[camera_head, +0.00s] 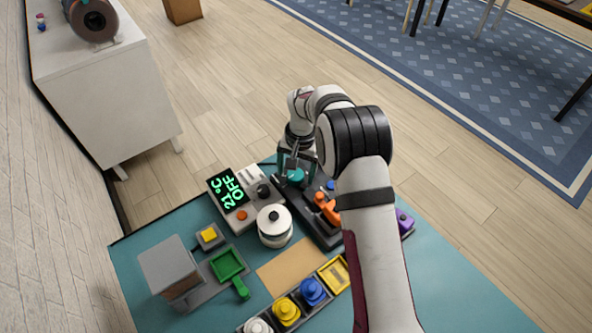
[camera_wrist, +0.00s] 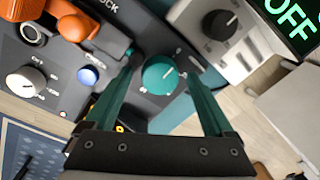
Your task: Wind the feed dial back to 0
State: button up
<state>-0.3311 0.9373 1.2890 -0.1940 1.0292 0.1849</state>
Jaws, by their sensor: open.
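A round teal dial (camera_wrist: 160,75) with a short pale pointer line sits on a dark machine panel. It also shows in the head view (camera_head: 295,175). The pointer line is toward the upper right in the wrist view; the small marks around the dial are too small to read. My gripper (camera_wrist: 161,62) is open, with one teal finger on either side of the dial. I see a gap between each finger and the dial, but cannot tell how far the tips are above the panel. My gripper also shows in the head view (camera_head: 293,163).
A grey control box with a black knob (camera_wrist: 222,23) and a green-lit display (camera_head: 230,194) reading OFF stands beside the dial. Orange parts (camera_head: 327,208) and a white knob (camera_wrist: 26,81) are on the dark machine. A white pot (camera_head: 274,228) stands close by. My arm hides the table's right part.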

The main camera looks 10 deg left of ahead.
aim_at(300, 176)
notch_tip(300, 176, up, 16)
jog(key=d, duration=0.1)
jog(key=shift+s+f, duration=0.1)
dwell(0.4)
